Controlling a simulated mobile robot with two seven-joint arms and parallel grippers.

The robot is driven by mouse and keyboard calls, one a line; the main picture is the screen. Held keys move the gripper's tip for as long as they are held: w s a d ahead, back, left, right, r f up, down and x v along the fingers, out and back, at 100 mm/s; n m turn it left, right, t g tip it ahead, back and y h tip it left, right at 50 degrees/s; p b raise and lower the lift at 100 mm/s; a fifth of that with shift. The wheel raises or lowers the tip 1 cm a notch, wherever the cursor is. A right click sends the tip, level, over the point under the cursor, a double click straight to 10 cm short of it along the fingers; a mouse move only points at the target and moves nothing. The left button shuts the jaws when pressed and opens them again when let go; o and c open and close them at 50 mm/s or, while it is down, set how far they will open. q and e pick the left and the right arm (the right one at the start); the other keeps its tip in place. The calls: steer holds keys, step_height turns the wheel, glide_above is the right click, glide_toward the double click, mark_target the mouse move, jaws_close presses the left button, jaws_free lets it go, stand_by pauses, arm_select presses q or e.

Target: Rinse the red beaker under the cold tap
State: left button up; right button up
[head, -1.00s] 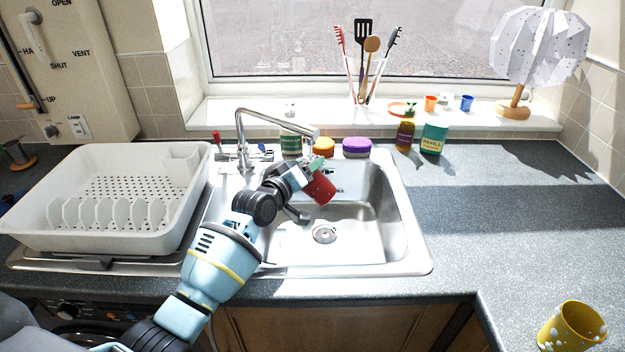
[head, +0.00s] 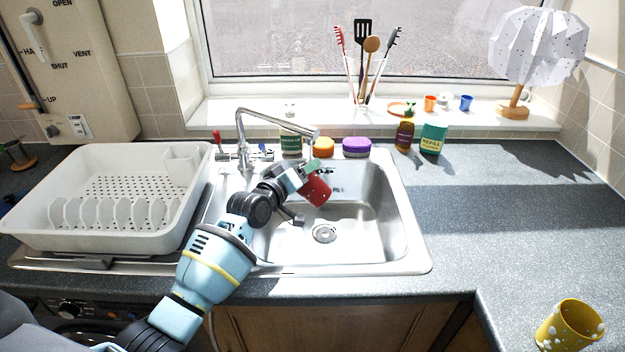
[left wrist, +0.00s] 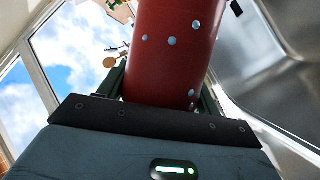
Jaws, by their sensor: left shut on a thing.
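My left gripper (head: 300,177) is shut on the red beaker (head: 316,190) and holds it tilted over the sink (head: 370,232), below the tap spout (head: 312,134). In the left wrist view the red beaker (left wrist: 172,50) fills the upper middle between the fingers, with pale blue dots on its side. The tap has a red-topped handle (head: 217,135) at its left; its other handle is hard to make out behind my arm. I cannot make out any water stream. My right gripper is not in view.
A white dish rack (head: 40,225) stands left of the sink. Behind it are an orange-lidded pot (head: 323,148), a purple-lidded pot (head: 357,147) and bottles. The right worktop is mostly clear.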

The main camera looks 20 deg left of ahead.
arm_select(q)
steer(key=shift+s+r+p, duration=0.2)
steer(key=shift+s+p, duration=0.05)
steer(key=shift+s, duration=0.25)
steer(key=shift+s+r+p, duration=0.2)
steer(key=shift+s, duration=0.25)
steer(key=shift+s+f, duration=0.2)
steer(key=shift+s, duration=0.85)
steer(key=s, duration=0.4)
steer(key=shift+s, duration=0.2)
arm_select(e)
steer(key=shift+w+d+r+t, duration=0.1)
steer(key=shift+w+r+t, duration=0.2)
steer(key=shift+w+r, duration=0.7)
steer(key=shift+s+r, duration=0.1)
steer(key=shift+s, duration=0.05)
arm_select(q)
steer(key=s+r, duration=0.4)
steer(key=r, duration=0.1)
